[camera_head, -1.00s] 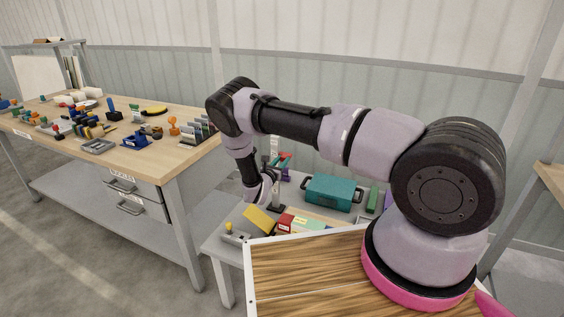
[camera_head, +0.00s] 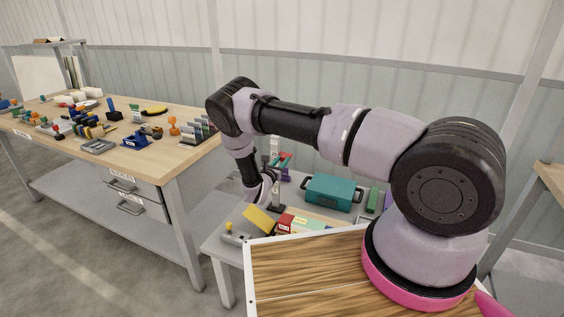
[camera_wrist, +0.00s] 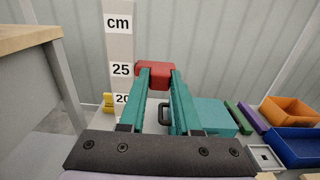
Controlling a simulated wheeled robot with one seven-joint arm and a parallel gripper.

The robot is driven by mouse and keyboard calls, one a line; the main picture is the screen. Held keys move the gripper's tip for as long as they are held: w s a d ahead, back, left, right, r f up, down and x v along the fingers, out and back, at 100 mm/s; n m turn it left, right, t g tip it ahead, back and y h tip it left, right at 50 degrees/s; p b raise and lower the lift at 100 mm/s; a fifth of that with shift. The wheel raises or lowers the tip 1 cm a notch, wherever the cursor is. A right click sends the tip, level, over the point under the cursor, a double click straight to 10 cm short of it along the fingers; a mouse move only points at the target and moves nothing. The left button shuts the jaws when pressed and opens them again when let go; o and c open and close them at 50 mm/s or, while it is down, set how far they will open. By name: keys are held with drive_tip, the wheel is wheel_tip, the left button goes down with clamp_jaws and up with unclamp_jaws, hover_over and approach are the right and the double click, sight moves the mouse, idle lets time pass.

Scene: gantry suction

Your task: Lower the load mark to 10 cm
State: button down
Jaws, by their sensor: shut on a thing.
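A red block (camera_wrist: 155,73), which looks like the load mark, sits in front of a white upright scale (camera_wrist: 119,40) marked in cm. In the wrist view it appears about level with the 25 label, and the 20 label is lower down. Lower marks are hidden behind my gripper. My gripper (camera_wrist: 158,76) has teal fingers and is shut on the red block, one finger at each side. In the head view, the scale (camera_head: 274,146) stands on the low grey table behind my wrist, and the red block there is small and hard to make out.
A teal case (camera_head: 333,190) with a dark handle stands right of the scale, with a green bar (camera_head: 372,200) beside it. Orange (camera_wrist: 290,110) and blue (camera_wrist: 296,146) bins lie further right. A yellow wedge (camera_head: 258,219) lies in front. A wooden workbench (camera_head: 150,150) stands left.

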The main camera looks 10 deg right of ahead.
wheel_tip(320, 180, down, 15)
idle(0.5)
drive_tip(key=shift+a, duration=0.1)
drive_tip(key=c, duration=0.6)
unclamp_jaws()
drive_tip(key=v, duration=1)
drive_tip(key=shift+s+a, duration=0.2)
drive_tip(key=shift+s, duration=0.15)
drive_tip(key=shift+r, duration=0.1)
